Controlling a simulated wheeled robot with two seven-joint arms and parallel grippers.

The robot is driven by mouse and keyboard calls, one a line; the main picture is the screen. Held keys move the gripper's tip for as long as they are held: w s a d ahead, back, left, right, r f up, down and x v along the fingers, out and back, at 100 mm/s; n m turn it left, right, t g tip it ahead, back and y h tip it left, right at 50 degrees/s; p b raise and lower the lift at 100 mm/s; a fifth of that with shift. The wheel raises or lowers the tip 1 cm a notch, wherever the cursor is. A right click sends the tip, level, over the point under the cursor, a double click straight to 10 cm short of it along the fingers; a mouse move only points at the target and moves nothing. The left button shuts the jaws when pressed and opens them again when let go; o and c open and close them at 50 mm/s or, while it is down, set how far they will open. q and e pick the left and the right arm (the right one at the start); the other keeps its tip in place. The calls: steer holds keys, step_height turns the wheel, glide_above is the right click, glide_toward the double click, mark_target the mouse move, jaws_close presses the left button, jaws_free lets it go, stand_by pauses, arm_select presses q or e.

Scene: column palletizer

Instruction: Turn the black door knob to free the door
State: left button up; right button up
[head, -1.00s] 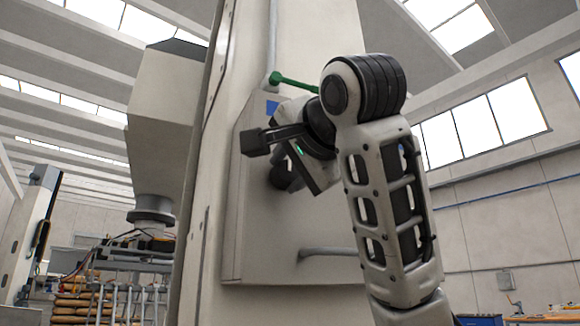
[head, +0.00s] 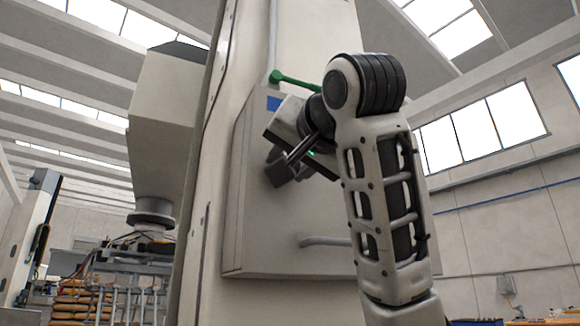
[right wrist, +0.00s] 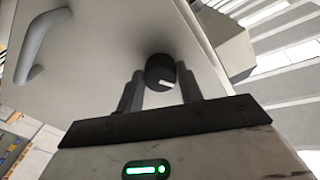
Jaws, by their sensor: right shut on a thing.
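The black door knob (right wrist: 159,68) with a white mark is on the pale cabinet door (right wrist: 95,70) in the right wrist view. My right gripper (right wrist: 161,82) has one finger on each side of the knob and is shut on it. In the head view my right gripper (head: 280,168) is against the front of the door (head: 265,235), with its wrist rolled. It hides the knob there. The door looks flush on its cabinet. My left gripper is not in view.
A grey bar handle (head: 325,241) is low on the door, below my right gripper. A boxy machine head (head: 163,90) stands left of the column.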

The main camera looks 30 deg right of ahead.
arm_select(q)
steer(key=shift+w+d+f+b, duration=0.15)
steer(key=shift+b, duration=0.45)
arm_select(e)
steer(key=n, duration=0.8)
steer(key=n+y, duration=0.1)
steer(key=n, duration=0.3)
steer(key=shift+d+n+t, duration=0.25)
steer(key=shift+n+t, duration=0.05)
steer(key=o, duration=1)
